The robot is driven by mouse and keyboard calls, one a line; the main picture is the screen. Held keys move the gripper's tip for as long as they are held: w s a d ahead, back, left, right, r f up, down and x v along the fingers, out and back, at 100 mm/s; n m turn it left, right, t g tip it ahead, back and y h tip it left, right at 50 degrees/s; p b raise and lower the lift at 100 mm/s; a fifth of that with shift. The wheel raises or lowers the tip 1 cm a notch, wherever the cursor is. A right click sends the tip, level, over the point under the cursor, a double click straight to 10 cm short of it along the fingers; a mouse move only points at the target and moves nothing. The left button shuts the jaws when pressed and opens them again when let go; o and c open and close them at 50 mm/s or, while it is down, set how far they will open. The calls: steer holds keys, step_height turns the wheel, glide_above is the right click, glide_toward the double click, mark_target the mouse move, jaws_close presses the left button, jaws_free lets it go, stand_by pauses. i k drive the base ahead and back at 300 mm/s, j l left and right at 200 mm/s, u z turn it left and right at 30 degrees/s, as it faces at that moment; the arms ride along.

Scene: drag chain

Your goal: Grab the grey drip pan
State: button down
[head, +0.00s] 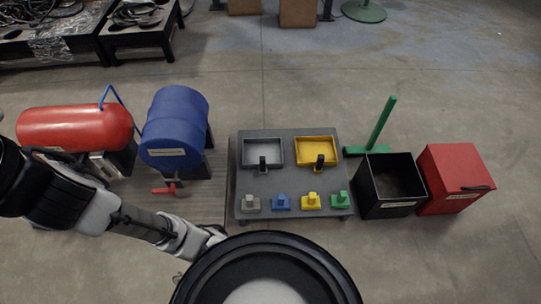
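The grey drip pan (263,148) lies on the back left of a low dark grey table (293,179). It is a shallow rectangular tray with a raised rim, and its black handle points toward me. It looks empty. My arm reaches in from the left, and my gripper (213,238) is at its end, off the table's front left corner. It is well apart from the pan. Its fingers are not clearly visible, and my round black body hides part of that area.
A yellow pan (317,145) lies right of the grey one. Grey, blue, yellow and green blocks line the table's front. A blue drum (175,120) and red tank (75,127) stand left. A black open bin (390,207), red box (450,170) and green stand (381,124) are right.

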mark_target(263, 154)
steer(key=i+j+z, duration=0.1)
steer(key=i+z, duration=0.15)
steer(key=i, duration=0.25)
steer(key=i+j+z, duration=0.3)
steer(key=i, duration=0.15)
steer(key=l, duration=0.1)
